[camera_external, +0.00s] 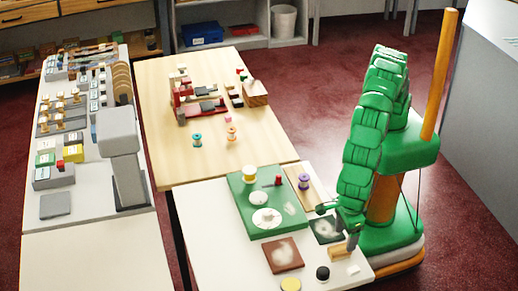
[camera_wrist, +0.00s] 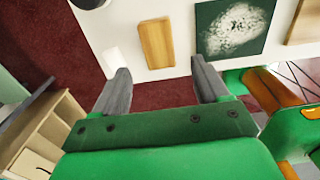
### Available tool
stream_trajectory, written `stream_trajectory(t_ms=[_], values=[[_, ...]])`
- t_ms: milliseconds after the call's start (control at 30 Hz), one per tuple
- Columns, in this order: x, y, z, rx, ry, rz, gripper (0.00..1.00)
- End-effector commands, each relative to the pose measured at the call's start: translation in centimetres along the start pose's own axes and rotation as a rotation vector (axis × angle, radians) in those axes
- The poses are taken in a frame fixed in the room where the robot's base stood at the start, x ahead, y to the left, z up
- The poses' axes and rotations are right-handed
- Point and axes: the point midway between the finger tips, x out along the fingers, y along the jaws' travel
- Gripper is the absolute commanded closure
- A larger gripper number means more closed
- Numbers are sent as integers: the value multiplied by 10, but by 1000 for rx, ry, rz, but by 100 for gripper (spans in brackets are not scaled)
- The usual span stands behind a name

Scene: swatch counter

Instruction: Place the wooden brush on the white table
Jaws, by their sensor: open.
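A plain wooden block (camera_wrist: 156,43), which looks like the wooden brush, lies on the white table (camera_wrist: 180,68) near its edge. It shows in the external view (camera_external: 339,253) just beside my gripper (camera_external: 352,242); any bristles are hidden. In the wrist view my gripper (camera_wrist: 162,82) has its two grey fingers wide apart with nothing between them. The block is ahead of the fingertips and roughly centred between them, with no contact visible.
A dark board with white powder (camera_external: 326,230) lies beside the block. A small white block (camera_external: 354,270), a black-topped jar (camera_external: 322,273) and a brown powdered board (camera_external: 283,254) are nearby. A green board (camera_external: 245,208) holds discs and spools. Red floor shows beyond the table edge.

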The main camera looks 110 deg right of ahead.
Motion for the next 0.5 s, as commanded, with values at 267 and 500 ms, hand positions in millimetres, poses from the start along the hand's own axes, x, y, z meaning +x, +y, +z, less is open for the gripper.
stream_trajectory(t_ms=[267,500], values=[[-48,1,1,0,-2,3,26],[-61,0,0,1,2,-2,26]])
